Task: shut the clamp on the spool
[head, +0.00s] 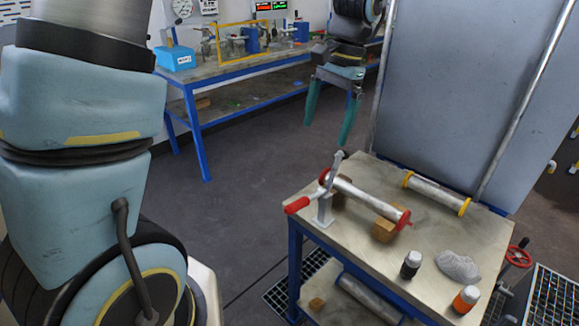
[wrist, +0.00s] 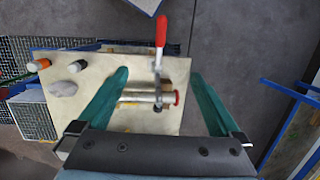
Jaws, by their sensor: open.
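The spool (head: 368,200) is a pale metal pipe with red flanged ends, lying on wooden blocks (head: 386,230) on a bench. The clamp (head: 325,207) stands at its left end. Its red handle (head: 297,206) sticks out to the left, away from the spool, and its grey arm (head: 337,168) points up, clear of the pipe. The wrist view shows the red handle (wrist: 161,31) and the spool (wrist: 142,96) from above, partly behind a finger. My gripper (head: 330,121) is open and empty, high above and beyond the bench; its teal fingers also show in the wrist view (wrist: 159,73).
On the bench (head: 352,267) are a yellow-ended pipe (head: 437,193), a dark bottle (head: 411,265), an orange bottle (head: 465,299) and a grey lump (head: 458,266). A large grey panel (head: 450,90) stands behind. Open floor (head: 235,165) lies left of the bench.

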